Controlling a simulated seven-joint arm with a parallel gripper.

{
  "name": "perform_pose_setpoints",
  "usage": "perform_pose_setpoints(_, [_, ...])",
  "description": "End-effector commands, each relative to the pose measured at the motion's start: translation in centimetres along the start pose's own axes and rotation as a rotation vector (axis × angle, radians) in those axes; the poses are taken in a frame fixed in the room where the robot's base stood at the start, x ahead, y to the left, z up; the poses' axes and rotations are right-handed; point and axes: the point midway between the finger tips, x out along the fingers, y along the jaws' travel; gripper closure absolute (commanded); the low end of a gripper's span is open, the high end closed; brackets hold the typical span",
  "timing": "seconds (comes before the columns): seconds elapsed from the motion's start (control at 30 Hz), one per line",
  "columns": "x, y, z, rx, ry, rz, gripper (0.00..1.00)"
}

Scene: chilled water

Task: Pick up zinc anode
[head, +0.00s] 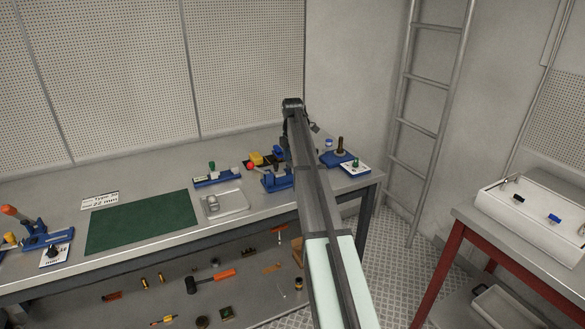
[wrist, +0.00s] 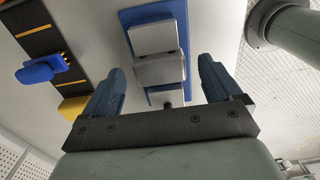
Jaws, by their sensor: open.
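I cannot pick out the zinc anode with certainty in either view. In the wrist view, my open gripper (wrist: 160,88) has its two blue fingers spread wide, with nothing held between them. Beyond the fingertips is a blue-based fixture with grey blocks (wrist: 158,50), lined up with the gap and apart from the fingers. In the head view, my arm reaches over the workbench (head: 150,232) and largely hides the gripper. A blue fixture (head: 276,181) stands beside the arm on the bench.
In the head view, a green mat (head: 142,222) and a metal tray (head: 222,204) lie left of the arm. A blue holder (head: 216,177) stands behind the tray. Right of the arm is a blue base with a brown post (head: 339,146). A black-and-yellow strip (wrist: 48,48) shows at left in the wrist view.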

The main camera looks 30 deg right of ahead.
Motion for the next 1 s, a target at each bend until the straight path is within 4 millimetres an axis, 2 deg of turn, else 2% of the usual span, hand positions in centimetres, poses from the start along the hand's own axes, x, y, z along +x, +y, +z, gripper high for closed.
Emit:
perform_pose_setpoints(0.27, [0.31, 0.02, 0.01, 0.000, 0.000, 0.001, 0.10])
perform_pose_setpoints(1.0, [0.29, 0.02, 0.00, 0.000, 0.000, 0.001, 0.81])
